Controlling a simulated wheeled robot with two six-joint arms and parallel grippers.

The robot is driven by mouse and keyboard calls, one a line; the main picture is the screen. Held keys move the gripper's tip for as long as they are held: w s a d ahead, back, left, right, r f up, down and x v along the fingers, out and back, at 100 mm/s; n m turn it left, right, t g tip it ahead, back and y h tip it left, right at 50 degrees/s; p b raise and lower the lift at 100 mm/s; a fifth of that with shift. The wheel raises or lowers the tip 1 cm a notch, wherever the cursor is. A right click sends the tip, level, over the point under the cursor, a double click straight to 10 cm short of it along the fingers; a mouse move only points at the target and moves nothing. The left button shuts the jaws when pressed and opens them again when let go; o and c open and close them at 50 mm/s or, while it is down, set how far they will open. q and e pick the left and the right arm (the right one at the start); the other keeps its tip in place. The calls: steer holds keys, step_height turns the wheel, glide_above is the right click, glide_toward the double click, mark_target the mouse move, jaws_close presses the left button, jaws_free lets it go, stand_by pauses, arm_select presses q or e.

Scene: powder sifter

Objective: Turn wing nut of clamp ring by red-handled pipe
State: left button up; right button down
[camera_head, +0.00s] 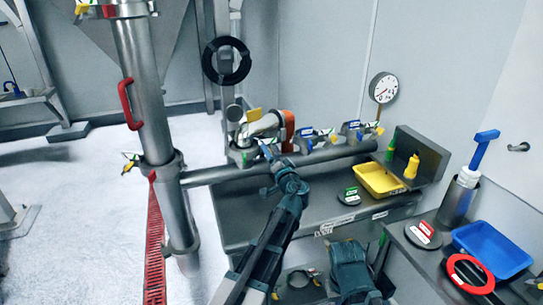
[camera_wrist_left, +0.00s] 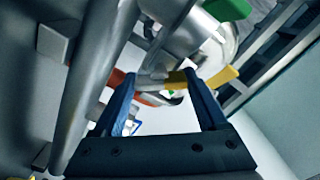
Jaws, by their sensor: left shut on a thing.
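My left gripper (camera_head: 264,150) reaches up from the bottom to the clamp area beside a short bent steel pipe (camera_head: 264,125) with a red-orange part (camera_head: 288,128). In the left wrist view, the blue fingers of this gripper (camera_wrist_left: 160,76) close around a small metal and yellow wing nut (camera_wrist_left: 177,79). An orange-red piece (camera_wrist_left: 152,99) shows behind it. The clamp ring is mostly hidden by the gripper. A tall steel pipe with a red handle (camera_head: 129,104) stands at the left, with a clamp (camera_head: 160,163) at its lower joint.
A horizontal pipe (camera_head: 215,174) runs beside the bench, with more clamps (camera_head: 352,131) to the right. A gauge (camera_head: 383,88) stands behind.

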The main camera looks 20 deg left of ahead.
arm_select(q)
steer(key=shift+n, duration=0.5)
steer(key=o, duration=1.3)
steer(key=v, duration=1.4)
steer(key=shift+f, duration=0.1)
